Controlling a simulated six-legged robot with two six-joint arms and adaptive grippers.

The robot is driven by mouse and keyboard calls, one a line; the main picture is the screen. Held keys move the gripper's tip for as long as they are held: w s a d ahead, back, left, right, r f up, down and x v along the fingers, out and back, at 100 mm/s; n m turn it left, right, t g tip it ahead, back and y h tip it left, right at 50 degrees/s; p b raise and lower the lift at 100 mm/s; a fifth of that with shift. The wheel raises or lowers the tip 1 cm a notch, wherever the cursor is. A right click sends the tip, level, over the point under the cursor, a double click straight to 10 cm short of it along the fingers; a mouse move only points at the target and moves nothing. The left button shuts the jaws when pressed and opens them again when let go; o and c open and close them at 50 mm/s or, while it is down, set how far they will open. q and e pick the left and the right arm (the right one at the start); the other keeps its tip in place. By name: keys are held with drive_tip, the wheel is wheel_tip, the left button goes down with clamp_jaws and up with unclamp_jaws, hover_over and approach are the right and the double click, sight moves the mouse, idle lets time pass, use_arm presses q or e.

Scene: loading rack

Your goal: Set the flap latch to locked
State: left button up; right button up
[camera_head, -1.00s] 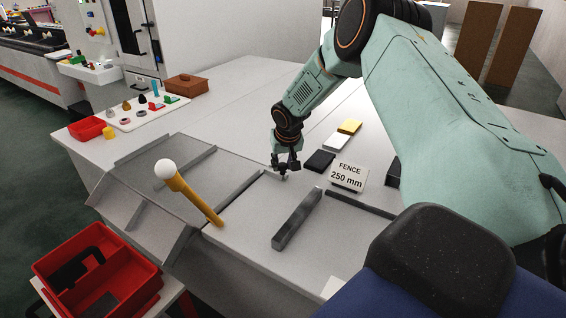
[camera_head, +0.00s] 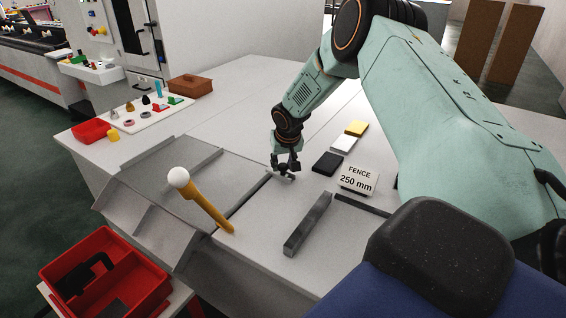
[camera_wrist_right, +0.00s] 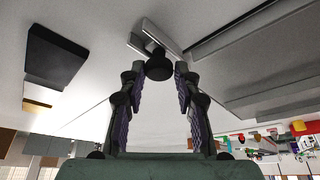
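The flap latch (camera_wrist_right: 150,38) is a small metal piece with a round black knob (camera_wrist_right: 158,66), on the grey table top. In the right wrist view the knob sits between the fingertips of my right gripper (camera_wrist_right: 159,70), which look closed on its sides. In the head view my right gripper (camera_head: 285,172) points down at the latch, beside the end of a dark slot along the flap (camera_head: 165,178). The gripper hides most of the latch there. My left gripper is not in view.
A yellow lever (camera_head: 207,205) with a white ball rises left of the gripper. A grey fence bar (camera_head: 307,224), a "FENCE 250 mm" sign (camera_head: 358,180) and a black block (camera_head: 327,164) lie to the right. A red bin (camera_head: 105,275) stands front left.

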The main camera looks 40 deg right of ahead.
drive_tip(key=o, duration=0.4)
drive_tip(key=shift+w, duration=0.25)
drive_tip(key=shift+s+r, duration=0.2)
drive_tip(key=shift+s, duration=0.1)
drive_tip(key=v, duration=1.1)
drive_tip(key=shift+a+r, duration=0.1)
drive_tip(key=shift+r, duration=0.2)
drive_tip(key=shift+s, duration=0.15)
drive_tip(key=shift+f, duration=0.1)
